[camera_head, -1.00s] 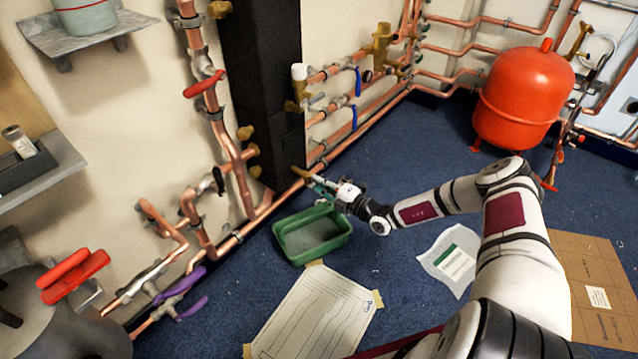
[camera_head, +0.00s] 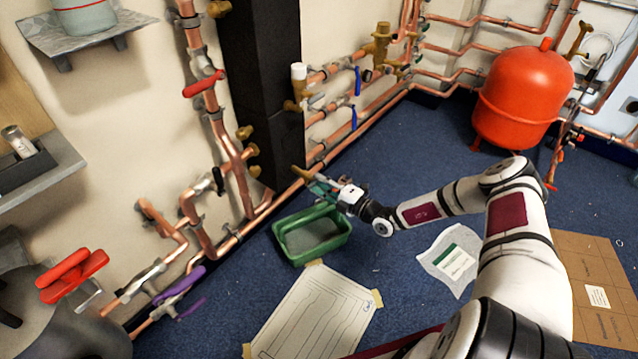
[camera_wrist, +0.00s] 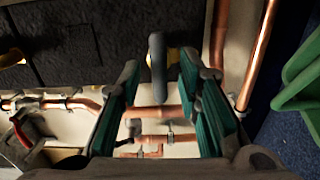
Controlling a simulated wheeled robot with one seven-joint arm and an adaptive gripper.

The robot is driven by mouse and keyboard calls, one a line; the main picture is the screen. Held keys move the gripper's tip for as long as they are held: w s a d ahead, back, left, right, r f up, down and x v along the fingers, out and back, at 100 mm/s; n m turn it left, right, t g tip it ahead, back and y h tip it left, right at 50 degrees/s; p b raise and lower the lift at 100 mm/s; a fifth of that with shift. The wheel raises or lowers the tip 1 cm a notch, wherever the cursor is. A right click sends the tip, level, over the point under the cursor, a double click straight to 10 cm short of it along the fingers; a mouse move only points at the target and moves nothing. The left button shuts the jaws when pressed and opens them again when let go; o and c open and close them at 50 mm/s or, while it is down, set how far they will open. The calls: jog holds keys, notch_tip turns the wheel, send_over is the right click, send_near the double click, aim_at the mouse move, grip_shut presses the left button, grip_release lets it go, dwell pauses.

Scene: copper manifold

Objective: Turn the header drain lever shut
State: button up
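My gripper (camera_head: 318,185) is low by the foot of the black column, close to a brass fitting (camera_head: 300,172) on the low copper pipe. In the wrist view, my gripper (camera_wrist: 159,64) has its two teal-padded fingers spread apart. A grey, rounded lever-like handle (camera_wrist: 157,72) stands upright in the picture between them, with a yellow brass part (camera_wrist: 176,57) behind it. I see a gap on both sides of the handle, and no clear contact. I take it for the drain lever, but its label does not show. In the head view I cannot make the handle out.
A green tray (camera_head: 322,254) lies on the blue carpet just below my gripper. Copper pipes with red, blue and purple levers run along the wall. The black column (camera_head: 262,90) rises beside my gripper. A red tank (camera_head: 525,95) stands back right. Open carpet lies between.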

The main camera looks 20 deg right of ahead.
jog(key=v, duration=1.1)
